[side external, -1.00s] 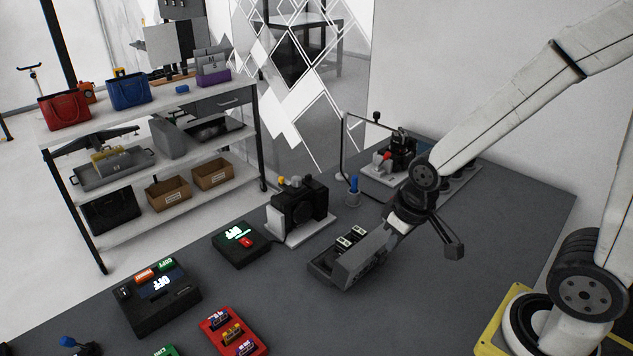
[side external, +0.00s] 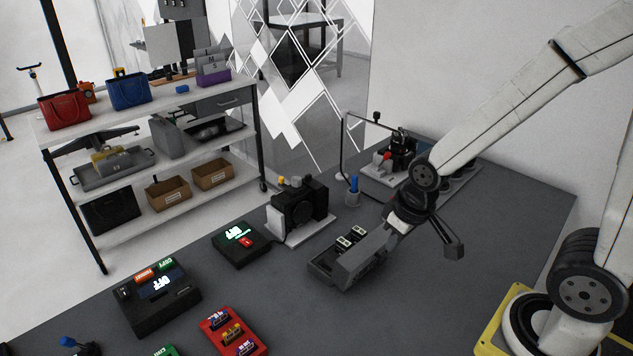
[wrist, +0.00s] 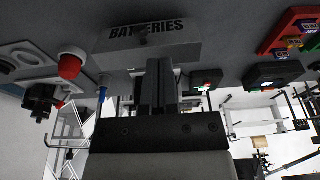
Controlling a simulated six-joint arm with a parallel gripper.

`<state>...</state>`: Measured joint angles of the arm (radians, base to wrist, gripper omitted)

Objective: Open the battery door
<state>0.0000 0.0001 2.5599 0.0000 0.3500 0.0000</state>
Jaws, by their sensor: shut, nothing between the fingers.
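A dark grey battery box (side external: 345,268) stands on the table, with a few white-and-black batteries (side external: 350,238) showing in its top. Its front face, lettered BATTERIES (wrist: 147,30), fills the top middle of the wrist view, with a small dark knob on it. My gripper (wrist: 158,68) is shut and empty, its fingers pointing at that face from close by. I cannot tell whether they touch it. In the side view my wrist hangs over the right end of the box and the fingertips are hard to make out. No separate battery door can be clearly told apart.
A black camera-like device (side external: 302,203) on a white base stands behind the box. A cup with a blue item (side external: 353,190) is near it. Control boxes (side external: 240,243) and a red tray (side external: 232,333) lie to the left.

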